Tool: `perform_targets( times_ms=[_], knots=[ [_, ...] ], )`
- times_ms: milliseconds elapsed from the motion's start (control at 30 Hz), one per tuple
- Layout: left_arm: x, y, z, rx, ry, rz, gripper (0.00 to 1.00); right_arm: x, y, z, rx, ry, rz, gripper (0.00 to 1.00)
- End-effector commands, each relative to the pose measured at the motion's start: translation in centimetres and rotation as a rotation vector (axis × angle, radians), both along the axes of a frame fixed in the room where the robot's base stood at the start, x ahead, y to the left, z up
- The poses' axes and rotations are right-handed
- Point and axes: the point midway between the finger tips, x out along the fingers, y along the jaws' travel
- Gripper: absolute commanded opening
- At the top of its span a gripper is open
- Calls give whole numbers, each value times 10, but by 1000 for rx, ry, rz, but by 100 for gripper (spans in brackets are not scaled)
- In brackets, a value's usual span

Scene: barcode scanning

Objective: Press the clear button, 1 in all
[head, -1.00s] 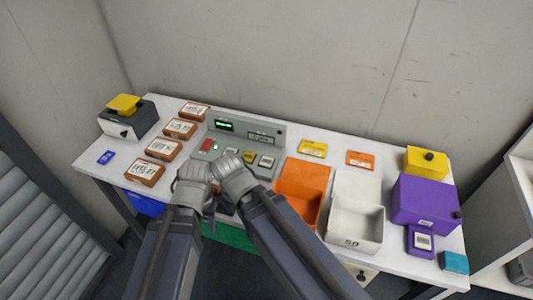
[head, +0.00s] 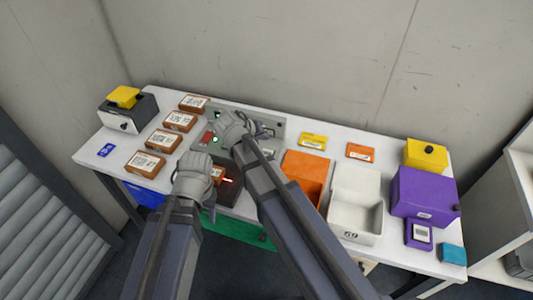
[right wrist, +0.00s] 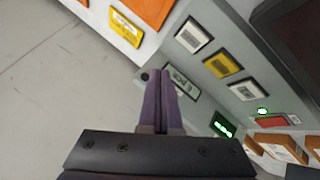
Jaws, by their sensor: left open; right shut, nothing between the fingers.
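The grey control console (head: 270,122) stands at the back of the table. Its red button (head: 207,138) shows beside a green light; the right wrist view also shows the red button (right wrist: 272,121), a yellow button (right wrist: 222,64) and two pale buttons (right wrist: 193,35) (right wrist: 241,89). I cannot read the button labels, so I cannot tell which is clear. My right gripper (head: 232,122) is shut and empty, over the console; in the right wrist view its fingertips (right wrist: 158,72) point toward the panel. My left gripper (head: 200,160) is open, in front of the console at the left.
A dark scanner (head: 222,190) with a red glow sits near my left gripper. Several brown labelled boxes (head: 165,141) lie left of the console. An orange bin (head: 305,165), a white bin (head: 354,185) and a purple box (head: 425,195) stand to the right.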

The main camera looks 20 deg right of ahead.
Motion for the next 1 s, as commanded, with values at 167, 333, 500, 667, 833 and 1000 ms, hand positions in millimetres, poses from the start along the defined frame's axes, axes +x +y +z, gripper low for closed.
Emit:
perform_targets(
  times_ms=[167,333,500,667,833,1000],
  knots=[
    [0,0,0,0,0,0,50,18,-10,9,-32,-56,-18,0],
    [0,0,0,0,0,0,50,17,-10,10,-33,-59,-18,0],
    [0,0,0,0,0,0,50,17,-10,9,-32,-56,-17,0],
    [0,0,-6,0,0,0,50,17,-10,3,-32,-56,-17,0],
    [0,0,-20,0,0,0,50,17,-10,-11,-33,-56,-17,0],
    [0,0,-41,0,0,0,50,17,-10,-32,-33,-56,-17,0]
  ],
)
